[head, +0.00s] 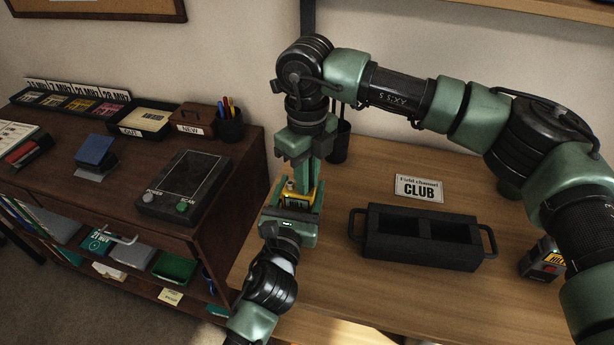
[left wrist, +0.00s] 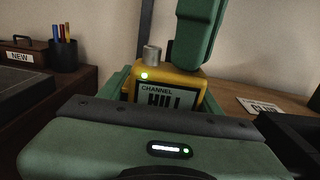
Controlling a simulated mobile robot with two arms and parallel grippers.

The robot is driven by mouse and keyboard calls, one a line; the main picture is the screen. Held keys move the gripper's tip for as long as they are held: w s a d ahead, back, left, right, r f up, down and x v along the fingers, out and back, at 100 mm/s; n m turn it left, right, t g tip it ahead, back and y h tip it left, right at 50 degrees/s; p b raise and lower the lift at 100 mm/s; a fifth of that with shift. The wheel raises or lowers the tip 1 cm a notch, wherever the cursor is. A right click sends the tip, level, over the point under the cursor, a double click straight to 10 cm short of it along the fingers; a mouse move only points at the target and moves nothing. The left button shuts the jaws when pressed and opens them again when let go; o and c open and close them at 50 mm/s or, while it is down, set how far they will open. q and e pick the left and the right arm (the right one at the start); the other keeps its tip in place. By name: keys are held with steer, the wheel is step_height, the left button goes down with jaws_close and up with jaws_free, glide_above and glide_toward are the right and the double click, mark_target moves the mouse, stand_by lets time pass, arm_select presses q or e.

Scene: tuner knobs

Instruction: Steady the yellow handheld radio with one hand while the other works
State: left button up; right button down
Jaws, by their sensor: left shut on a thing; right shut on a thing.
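The yellow handheld radio (head: 297,201) is upright above the near left of the wooden table, partly hidden by my grippers. In the left wrist view the radio (left wrist: 188,76) shows a screen reading "CHANNEL HILL", a lit green lamp and a grey knob (left wrist: 152,54) on top. My left gripper (head: 291,213) is shut on the radio's body from the front. My right gripper (head: 305,172) comes down from above and is shut at the radio's top, right of the grey knob. What lies between its fingers is hidden.
A black two-slot holder (head: 422,262) with side handles stands on the table, with a "CLUB" card (head: 419,188) behind it. Another device (head: 541,262) is partly behind my right arm. A dark cabinet (head: 232,160) at left carries a console (head: 184,187) and a pen cup (head: 229,124).

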steer(key=n, duration=0.5)
steer(key=shift+w+n, duration=0.1)
steer(key=shift+n, duration=0.2)
steer(key=n, duration=1.1)
steer(key=shift+n, duration=0.3)
steer(key=n, duration=0.6)
steer(key=c, duration=1.6)
jaws_free()
steer(key=shift+o, duration=1.1)
steer(key=shift+r, duration=0.15)
